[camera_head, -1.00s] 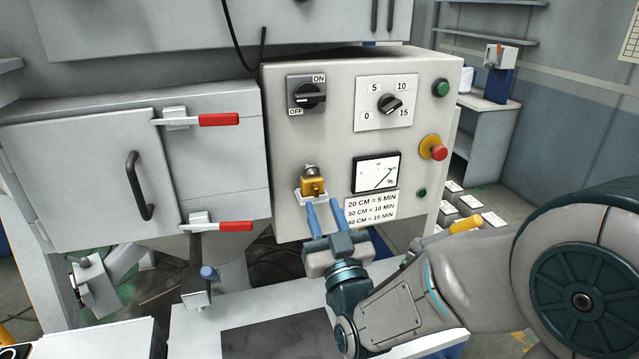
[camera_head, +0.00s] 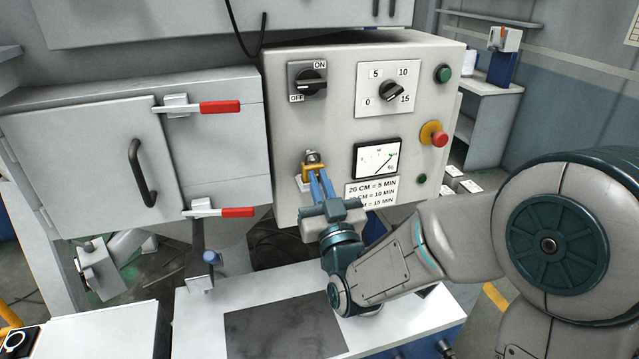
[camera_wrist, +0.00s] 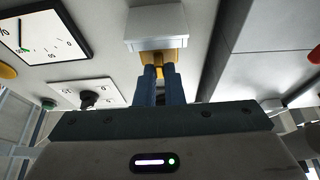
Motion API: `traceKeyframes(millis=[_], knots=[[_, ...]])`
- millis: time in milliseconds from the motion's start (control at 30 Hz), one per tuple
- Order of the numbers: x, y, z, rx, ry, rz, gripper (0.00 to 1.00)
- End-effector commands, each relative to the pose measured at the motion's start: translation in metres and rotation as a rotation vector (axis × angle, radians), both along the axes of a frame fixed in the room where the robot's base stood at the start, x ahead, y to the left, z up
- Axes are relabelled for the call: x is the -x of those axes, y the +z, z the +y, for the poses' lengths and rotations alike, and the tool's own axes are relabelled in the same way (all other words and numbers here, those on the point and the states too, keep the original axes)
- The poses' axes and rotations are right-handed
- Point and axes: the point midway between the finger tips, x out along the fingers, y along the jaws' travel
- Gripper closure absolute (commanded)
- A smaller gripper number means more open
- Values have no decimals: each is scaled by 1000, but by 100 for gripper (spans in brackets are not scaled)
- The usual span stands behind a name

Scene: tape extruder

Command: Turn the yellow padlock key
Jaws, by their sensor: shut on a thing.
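The fingers are shut on this yellow piece, which I take to be the padlock key. The key's exact shape and angle are hidden by the fingers.
The control box (camera_head: 335,125) carries an ON/OFF switch (camera_head: 310,88), a timer dial (camera_head: 391,90), a meter (camera_head: 377,159) and a red emergency button (camera_head: 438,139). Red-handled latches (camera_head: 220,107) are on the left cabinet. A white table (camera_head: 200,325) stands below.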

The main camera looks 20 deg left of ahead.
Motion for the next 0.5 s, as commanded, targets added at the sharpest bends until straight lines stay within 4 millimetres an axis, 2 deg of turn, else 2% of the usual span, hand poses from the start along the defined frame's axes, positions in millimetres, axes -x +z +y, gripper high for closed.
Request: traceKeyframes(millis=[267, 500], knots=[[1, -4, 1, -74, 1, 40, 100], [2, -7, 1, -230, 3, 134, 100]])
